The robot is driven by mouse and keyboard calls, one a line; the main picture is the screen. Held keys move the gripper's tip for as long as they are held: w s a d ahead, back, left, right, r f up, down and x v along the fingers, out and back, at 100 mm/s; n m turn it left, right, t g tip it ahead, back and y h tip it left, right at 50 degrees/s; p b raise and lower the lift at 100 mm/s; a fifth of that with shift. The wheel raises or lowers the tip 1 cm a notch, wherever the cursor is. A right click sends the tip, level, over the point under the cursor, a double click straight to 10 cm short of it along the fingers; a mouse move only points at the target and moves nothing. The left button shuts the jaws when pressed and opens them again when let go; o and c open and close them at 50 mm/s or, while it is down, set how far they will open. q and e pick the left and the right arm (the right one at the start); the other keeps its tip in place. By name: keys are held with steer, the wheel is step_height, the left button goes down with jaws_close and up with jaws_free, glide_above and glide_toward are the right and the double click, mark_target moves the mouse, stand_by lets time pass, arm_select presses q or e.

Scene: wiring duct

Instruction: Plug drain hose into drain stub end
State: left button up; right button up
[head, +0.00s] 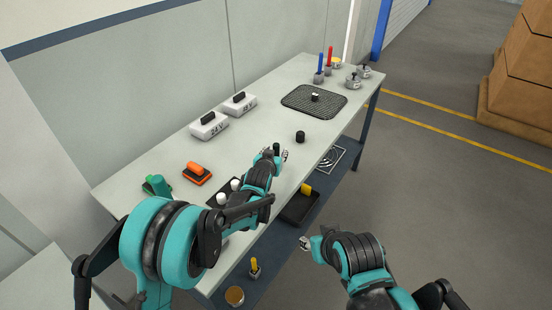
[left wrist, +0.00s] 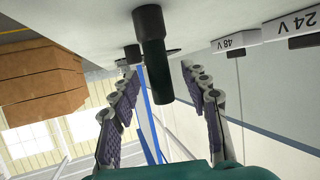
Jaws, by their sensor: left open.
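In the left wrist view a dark post (left wrist: 158,65), with a wider black base and a narrower dark green shaft, projects from the tabletop. It lies between the fingers of my left gripper (left wrist: 160,95), which is open with a gap on both sides. In the head view my left gripper (head: 274,155) is over the table's front half, around the black top of this post (head: 277,148). A short black cylinder (head: 300,137) stands apart beyond it. I cannot tell which is hose or stub. My right gripper (head: 305,243) is off the table's front; its jaws are unclear.
Two white boxes marked 24 V (head: 208,126) and 48 V (head: 238,104) stand along the back. An orange-topped block (head: 197,174) is at the left. A black mesh mat (head: 300,104) and colored pegs are farther right. A lower shelf (head: 330,178) holds a black tray (head: 300,208).

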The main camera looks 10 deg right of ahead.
arm_select(q)
steer(key=shift+x, duration=0.9)
steer(key=shift+s+r, duration=0.1)
steer(key=shift+c, duration=0.5)
jaws_close()
